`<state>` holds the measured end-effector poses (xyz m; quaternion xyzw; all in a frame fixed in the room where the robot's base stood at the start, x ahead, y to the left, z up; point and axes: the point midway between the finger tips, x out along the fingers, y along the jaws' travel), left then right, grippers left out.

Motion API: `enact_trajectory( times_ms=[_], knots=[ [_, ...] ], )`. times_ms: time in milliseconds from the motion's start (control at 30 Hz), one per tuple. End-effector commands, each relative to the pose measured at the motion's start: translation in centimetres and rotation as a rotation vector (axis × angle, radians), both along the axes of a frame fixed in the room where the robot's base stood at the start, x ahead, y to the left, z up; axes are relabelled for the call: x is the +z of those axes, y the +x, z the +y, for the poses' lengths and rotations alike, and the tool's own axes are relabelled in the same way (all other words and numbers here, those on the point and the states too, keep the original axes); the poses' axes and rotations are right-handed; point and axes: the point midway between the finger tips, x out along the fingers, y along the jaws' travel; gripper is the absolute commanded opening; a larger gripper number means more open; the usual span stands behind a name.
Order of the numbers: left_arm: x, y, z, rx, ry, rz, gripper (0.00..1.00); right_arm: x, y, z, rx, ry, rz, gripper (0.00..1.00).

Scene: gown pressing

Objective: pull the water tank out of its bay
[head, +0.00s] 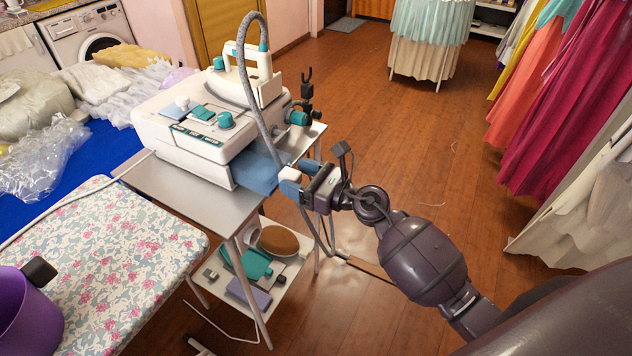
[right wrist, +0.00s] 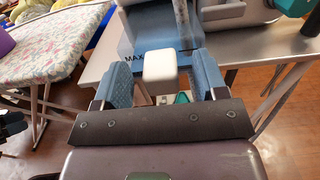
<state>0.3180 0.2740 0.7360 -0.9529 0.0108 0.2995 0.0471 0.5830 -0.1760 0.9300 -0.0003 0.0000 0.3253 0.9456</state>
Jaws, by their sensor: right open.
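The blue, see-through water tank (head: 258,167) sits low in the side of the white steam station (head: 190,145), partly sticking out of its bay. In the right wrist view the tank (right wrist: 143,40) carries the marking "MAX" and has a white block-like handle (right wrist: 160,67) at its near end. My right gripper (head: 291,183) is at the tank's outer end. Its blue-padded fingers (right wrist: 160,82) are open, one on each side of the handle, with a gap on both sides.
The station stands on a grey metal table (head: 205,200) with a lower shelf (head: 270,295) holding several items. A grey hose (head: 262,110) arches over the tank side. A flowered ironing board (head: 110,260) and purple container (head: 25,315) are left.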

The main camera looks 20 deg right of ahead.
Motion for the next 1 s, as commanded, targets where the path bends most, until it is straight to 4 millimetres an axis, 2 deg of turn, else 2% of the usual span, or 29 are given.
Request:
enact_trajectory(
  times_ms=[200,500,567,900,933,1000],
  knots=[
    [0.01,-0.04,0.06,-0.001,0.001,0.0,0.43,-0.02,1.06,0.87,0.0,0.001,0.001,0.66],
    [0.33,0.08,0.04,0.0,0.001,-0.007,0.43,-0.01,1.17,0.95,0.0,0.001,0.001,0.66],
    [0.38,0.11,0.03,0.0,0.001,-0.008,0.43,-0.01,1.17,0.95,0.0,0.001,0.001,0.58],
    [0.43,0.12,0.03,-0.001,0.001,-0.009,0.43,-0.01,1.16,0.94,0.0,0.001,0.001,0.07],
    [0.43,0.11,0.03,-0.001,0.001,-0.009,0.43,-0.01,1.16,0.94,0.0,0.001,0.001,0.31],
    [0.42,0.11,0.03,-0.001,0.001,-0.009,0.43,-0.01,1.16,0.93,0.0,0.001,0.001,0.21]
  ],
)
